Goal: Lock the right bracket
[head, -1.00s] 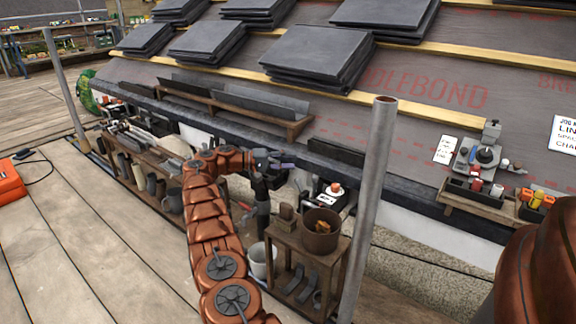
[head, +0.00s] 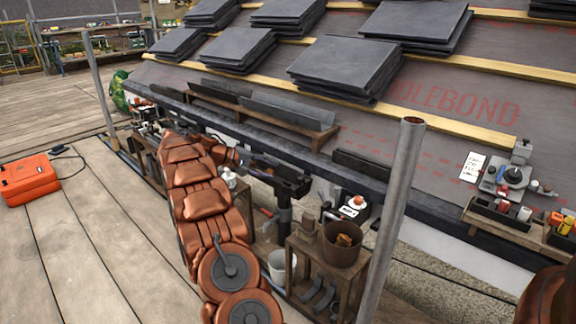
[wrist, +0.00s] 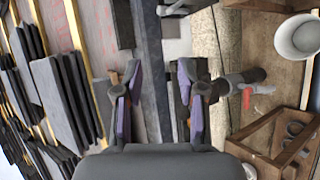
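My gripper (wrist: 159,78) is open in the wrist view. Its two purple-padded fingers stand apart on either side of the dark gutter edge (wrist: 148,40), with nothing visibly clamped. A dark fitting (wrist: 187,72) lies by the right finger, and a grey-black pipe (wrist: 240,80) runs right from it. In the head view the pipe (head: 285,215) hangs below the gutter (head: 345,177), and my dark gripper (head: 290,178) is by its top, partly behind my arm. I cannot clearly make out which part is the right bracket or its lock.
A wooden stand (head: 325,265) with a brown pot (head: 343,243) is right of the pipe, beside a white bucket (head: 278,264). A metal pole (head: 396,220) rises in front. Slate stacks (head: 345,68) lie on the roof.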

